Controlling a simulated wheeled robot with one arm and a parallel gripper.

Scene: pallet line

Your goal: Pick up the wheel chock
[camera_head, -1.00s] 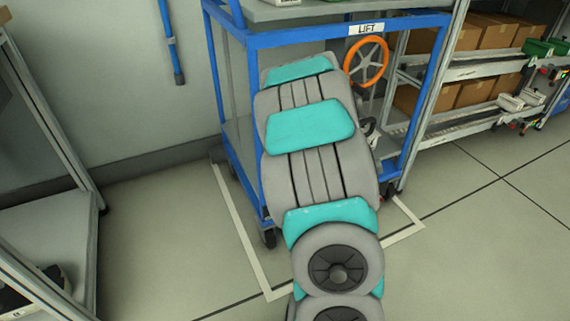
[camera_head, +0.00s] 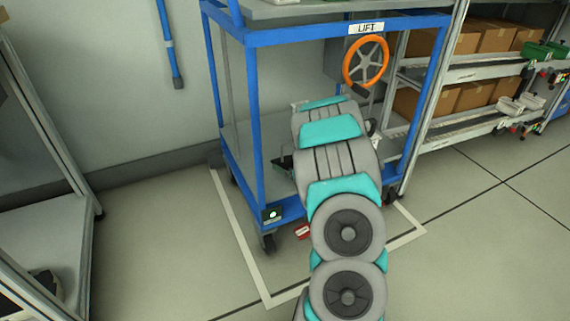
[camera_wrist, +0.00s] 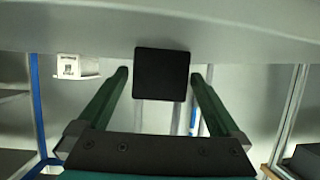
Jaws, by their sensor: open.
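A black, square-faced block (camera_wrist: 161,60) shows between my fingertips in the wrist view, against a pale grey surface. It may be the wheel chock, but I cannot tell for certain. My gripper (camera_wrist: 159,76) is open, with one dark green finger on each side of the block and visible gaps to both. I cannot tell how far the block is beyond the fingertips. In the head view my arm reaches into the blue cart (camera_head: 255,105) and hides most of my gripper and the lower shelf there.
A small red part (camera_head: 303,231) shows near the cart's front caster. An orange handwheel (camera_head: 366,61) is close to my arm on the right. Shelves with cardboard boxes (camera_head: 497,38) stand at the right. A grey rack (camera_head: 50,225) stands at the left. Open floor lies between.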

